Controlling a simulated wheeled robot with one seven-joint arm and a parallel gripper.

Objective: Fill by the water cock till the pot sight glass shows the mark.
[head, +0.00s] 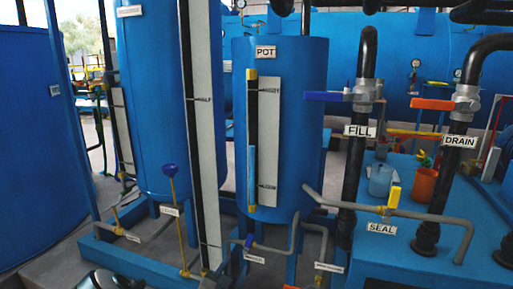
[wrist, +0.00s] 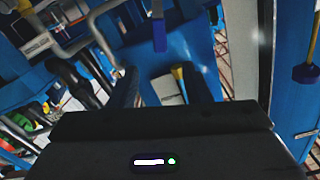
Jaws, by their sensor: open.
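The blue pot (head: 303,120) stands upright at centre in the head view. Its sight glass (head: 252,120) has yellow end fittings; it is blue in the lower part and dark above. The blue top lies between the upper and lower black marks on the white scale plate (head: 268,140). The fill cock's blue lever (head: 328,96) lies level, across its upright black pipe, beside the FILL label (head: 359,131). In the wrist view my gripper (wrist: 160,88) is open, with two dark fingers apart. I cannot tell whether anything stands between them. No hand touches the fill lever.
The drain cock's orange lever (head: 433,104) is right of the fill cock. The seal cock has a yellow handle (head: 394,197) on a grey pipe. A blue cup (head: 380,180) and an orange cup (head: 422,184) stand behind.

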